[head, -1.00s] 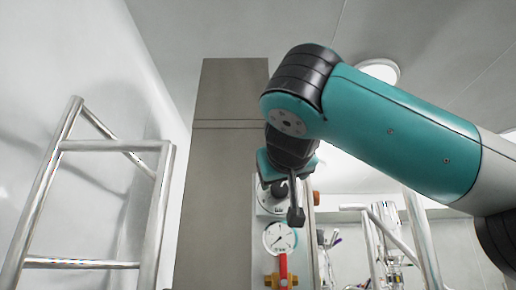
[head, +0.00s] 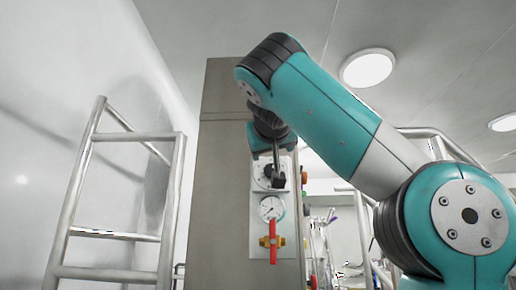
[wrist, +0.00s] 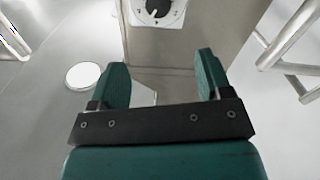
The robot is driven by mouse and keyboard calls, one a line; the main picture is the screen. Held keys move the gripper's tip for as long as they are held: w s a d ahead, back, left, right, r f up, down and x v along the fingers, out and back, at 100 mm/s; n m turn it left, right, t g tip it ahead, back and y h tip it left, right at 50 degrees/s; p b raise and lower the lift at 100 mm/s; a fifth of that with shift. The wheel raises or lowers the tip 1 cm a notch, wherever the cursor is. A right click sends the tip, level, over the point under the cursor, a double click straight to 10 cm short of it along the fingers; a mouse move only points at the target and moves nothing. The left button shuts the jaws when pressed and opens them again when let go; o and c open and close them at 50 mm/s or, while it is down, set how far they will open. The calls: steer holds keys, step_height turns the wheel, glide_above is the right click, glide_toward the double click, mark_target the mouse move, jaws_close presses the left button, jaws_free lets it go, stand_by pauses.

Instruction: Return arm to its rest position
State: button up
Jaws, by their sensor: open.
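My teal arm reaches in from the right in the head view and bends down at the wrist. My gripper (head: 276,178) hangs in front of a panel on a grey column and partly hides a selector dial (head: 262,172). In the wrist view my gripper (wrist: 163,75) has its two teal fingers wide apart, with nothing between them. The dial with a black knob (wrist: 154,10) shows at the top of that view, beyond the fingers and apart from them.
Below the dial are a round gauge (head: 271,208) and a red valve handle (head: 273,242). A grey column (head: 222,180) carries the panel. A metal ladder frame (head: 73,200) stands at left. Metal rails and equipment (head: 325,235) stand behind at right.

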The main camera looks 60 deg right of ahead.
stand_by(0.5)
steer(key=w+a+f+n+t+y+b, duration=0.55)
steer(key=w+a+f+n+y, duration=0.2)
steer(key=w+a+f, duration=0.65)
steer(key=w+a+f+n+g+y+b, duration=0.1)
steer(key=w+a+f+n+y, duration=0.25)
steer(key=f, duration=0.45)
steer(key=w+a+f+n+g+y+b, duration=0.1)
steer(key=w+a+f+n+y+b, duration=0.2)
steer(key=f, duration=0.5)
steer(key=s+a+f+n+g+y+b, duration=0.1)
steer(key=s+a+f+g+y, duration=0.25)
steer(key=f, duration=0.85)
steer(key=s+a+f+g+b, duration=0.2)
steer(key=s+a+f, duration=0.35)
steer(key=f, duration=0.65)
steer(key=s+a+f+g, duration=0.1)
steer(key=s+f+g, duration=0.1)
steer(key=s+f, duration=0.2)
steer(key=s+a+f+g+y+b, duration=0.1)
steer(key=s+a+f+g, duration=0.1)
steer(key=s+f, duration=0.3)
steer(key=s+a+f+n+g+y+b, duration=0.1)
steer(key=s+f+g, duration=0.2)
steer(key=s+f, duration=0.1)
steer(key=shift+s+a+f, duration=0.15)
steer(key=shift+s+a, duration=0.15)
steer(key=shift+s, duration=0.3)
